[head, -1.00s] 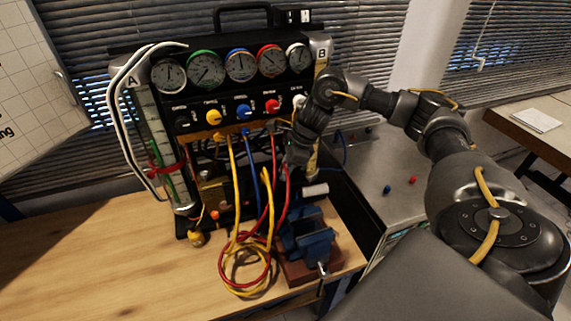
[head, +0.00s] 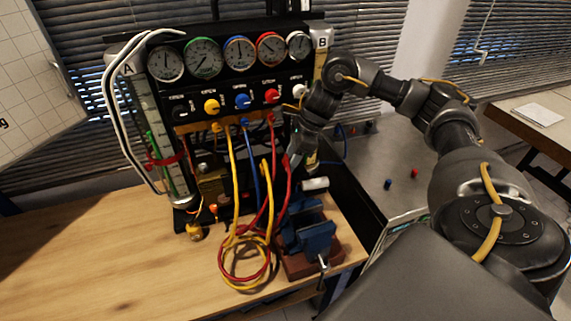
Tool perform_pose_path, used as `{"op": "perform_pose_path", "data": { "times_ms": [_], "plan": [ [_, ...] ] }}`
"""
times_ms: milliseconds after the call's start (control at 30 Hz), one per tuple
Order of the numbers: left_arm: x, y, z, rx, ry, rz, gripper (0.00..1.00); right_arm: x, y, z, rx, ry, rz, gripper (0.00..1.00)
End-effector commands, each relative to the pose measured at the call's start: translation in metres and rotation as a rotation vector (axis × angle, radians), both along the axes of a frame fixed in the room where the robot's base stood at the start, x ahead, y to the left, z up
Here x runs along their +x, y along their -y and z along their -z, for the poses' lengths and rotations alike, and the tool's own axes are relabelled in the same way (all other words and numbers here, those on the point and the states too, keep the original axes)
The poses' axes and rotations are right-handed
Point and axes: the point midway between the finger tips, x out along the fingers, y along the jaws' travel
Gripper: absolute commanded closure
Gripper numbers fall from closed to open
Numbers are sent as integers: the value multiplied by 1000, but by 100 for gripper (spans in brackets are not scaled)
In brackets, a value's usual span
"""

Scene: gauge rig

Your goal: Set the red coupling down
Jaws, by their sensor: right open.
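My right gripper (head: 296,158) is open, pointing down in front of the right side of the gauge panel, above the blue vise. Its fingertips are dark and partly lost against the rig. A red hose (head: 273,140) hangs from the panel's right port and passes close beside the fingertips; I cannot tell whether they touch. My left gripper is not in view.
The blue vise (head: 308,232) stands at the bench's right end. Yellow and red hoses (head: 243,283) lie looped left of it. A small blue piece (head: 388,184) is on the grey cabinet (head: 372,152). The wooden bench (head: 100,255) is clear at left.

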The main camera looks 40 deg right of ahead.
Motion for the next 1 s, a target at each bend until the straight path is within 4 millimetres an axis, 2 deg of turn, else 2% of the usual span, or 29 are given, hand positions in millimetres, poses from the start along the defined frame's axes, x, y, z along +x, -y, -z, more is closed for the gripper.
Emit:
{"op": "perform_pose_path", "data": {
  "times_ms": [33,167,400,600,1000],
  "plan": [
    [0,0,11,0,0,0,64,-7,13,6,-3,0,6,57],
    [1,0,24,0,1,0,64,-25,37,6,-2,1,6,57],
    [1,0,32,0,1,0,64,-49,74,2,-2,-1,4,57],
    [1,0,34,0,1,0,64,-58,86,1,-1,0,1,57],
    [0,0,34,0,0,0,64,-59,88,0,-1,-1,0,57]
  ]
}}
